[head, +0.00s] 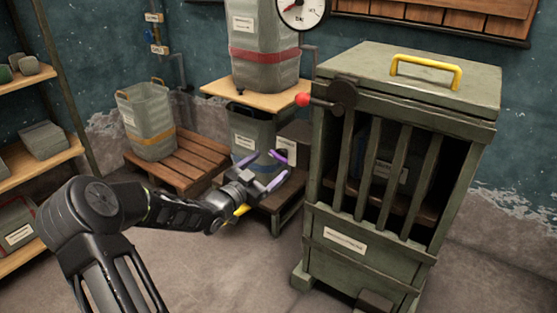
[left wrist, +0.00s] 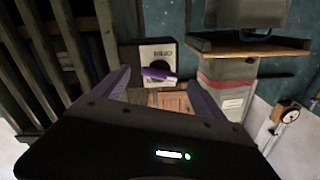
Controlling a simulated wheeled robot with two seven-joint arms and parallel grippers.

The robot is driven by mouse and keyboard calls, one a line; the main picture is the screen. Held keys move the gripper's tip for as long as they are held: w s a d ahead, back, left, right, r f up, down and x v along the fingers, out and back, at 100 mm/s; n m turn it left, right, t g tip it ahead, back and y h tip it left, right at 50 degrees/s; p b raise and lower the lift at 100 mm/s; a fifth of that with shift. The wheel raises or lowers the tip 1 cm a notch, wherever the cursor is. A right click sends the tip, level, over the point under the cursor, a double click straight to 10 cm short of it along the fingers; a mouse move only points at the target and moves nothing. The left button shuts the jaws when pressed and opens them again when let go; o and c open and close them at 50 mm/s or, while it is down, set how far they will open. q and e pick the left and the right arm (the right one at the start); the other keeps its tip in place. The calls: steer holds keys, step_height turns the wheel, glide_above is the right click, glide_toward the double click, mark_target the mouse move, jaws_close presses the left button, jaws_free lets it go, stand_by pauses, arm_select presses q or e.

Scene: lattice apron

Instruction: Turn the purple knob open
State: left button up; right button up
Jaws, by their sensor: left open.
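The purple knob (left wrist: 158,74) is a bar-shaped handle on the pale front plate of a dark box (left wrist: 133,55). In the left wrist view it lies roughly crosswise, slightly tilted, between my two fingers as seen in the picture. In the head view the knob (head: 279,157) shows just beyond my fingertips, partly crowded by them. My left gripper (head: 263,169) is open, with one finger on either side of the line to the knob. It looks apart from the knob; the exact gap is hard to tell. My right gripper is not in view.
A green slatted cabinet (head: 345,225) with a yellow handle (head: 425,68) stands close to the right of my gripper. A red-tipped lever (head: 303,100) juts from its side. Grey bins (head: 148,125) stand on wooden platforms behind. Shelves (head: 40,160) are at left. The floor in front is clear.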

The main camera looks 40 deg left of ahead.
mark_target(277, 160)
arm_select(q)
steer(key=w+b, duration=0.1)
steer(key=w, duration=0.5)
steer(key=shift+b, duration=0.3)
steer(key=shift+c, duration=0.3)
steer(key=c, duration=1.3)
steer(key=n+p, duration=0.2)
steer(key=p, duration=0.1)
steer(key=shift+r, duration=0.25)
steer(key=shift+f+n+p, duration=0.15)
steer(key=shift+n+p, duration=0.15)
steer(key=shift+n, duration=0.3)
steer(key=shift+f, duration=0.1)
steer(key=o, duration=1.4)
steer(key=shift+c, duration=0.2)
